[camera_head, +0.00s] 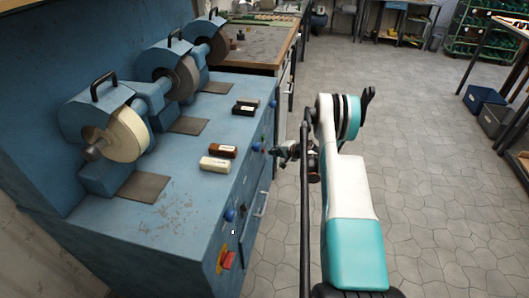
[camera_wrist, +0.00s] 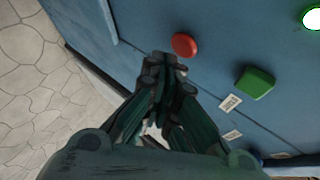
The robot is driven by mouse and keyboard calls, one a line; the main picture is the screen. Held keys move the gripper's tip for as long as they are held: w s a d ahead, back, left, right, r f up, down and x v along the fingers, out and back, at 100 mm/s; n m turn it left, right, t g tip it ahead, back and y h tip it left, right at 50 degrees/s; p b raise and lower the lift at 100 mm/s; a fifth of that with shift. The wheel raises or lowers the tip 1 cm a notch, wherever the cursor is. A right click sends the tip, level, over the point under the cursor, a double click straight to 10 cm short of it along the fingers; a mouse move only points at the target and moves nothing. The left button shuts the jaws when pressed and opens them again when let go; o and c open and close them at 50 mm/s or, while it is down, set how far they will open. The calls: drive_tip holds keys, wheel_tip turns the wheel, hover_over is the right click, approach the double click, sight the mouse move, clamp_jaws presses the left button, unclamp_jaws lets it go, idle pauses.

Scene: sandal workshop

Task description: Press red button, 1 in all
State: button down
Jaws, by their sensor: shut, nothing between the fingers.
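A round red button (camera_wrist: 185,45) sits on the blue cabinet front (camera_wrist: 215,50) in the wrist view. My gripper (camera_wrist: 166,62) is shut and empty, with its fingertips just below and left of the button in the picture. I cannot tell whether they touch it. In the head view my gripper (camera_head: 279,152) is at the cabinet's front face, beside a blue knob. I cannot make out the round red button in the head view.
A green button (camera_wrist: 255,82) and small labels (camera_wrist: 230,102) are beside the red button. A red switch (camera_head: 228,260) is on the near cabinet front. Grinding wheels (camera_head: 130,133) and small blocks (camera_head: 215,164) stand on the blue bench. The tiled floor (camera_head: 430,170) at right is free.

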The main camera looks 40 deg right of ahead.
idle(0.8)
drive_tip(key=shift+w+a, duration=0.25)
drive_tip(key=shift+w, duration=0.05)
drive_tip(key=shift+w+a, duration=0.3)
drive_tip(key=shift+w, duration=0.05)
idle(0.8)
drive_tip(key=shift+s+d, duration=0.1)
drive_tip(key=shift+s, duration=0.05)
drive_tip(key=shift+s+d, duration=0.45)
drive_tip(key=shift+s, duration=0.05)
idle(0.4)
drive_tip(key=shift+s+d, duration=0.8)
drive_tip(key=shift+s, duration=0.2)
drive_tip(key=shift+s+d, duration=0.8)
drive_tip(key=shift+s, duration=0.15)
drive_tip(key=shift+r, duration=0.15)
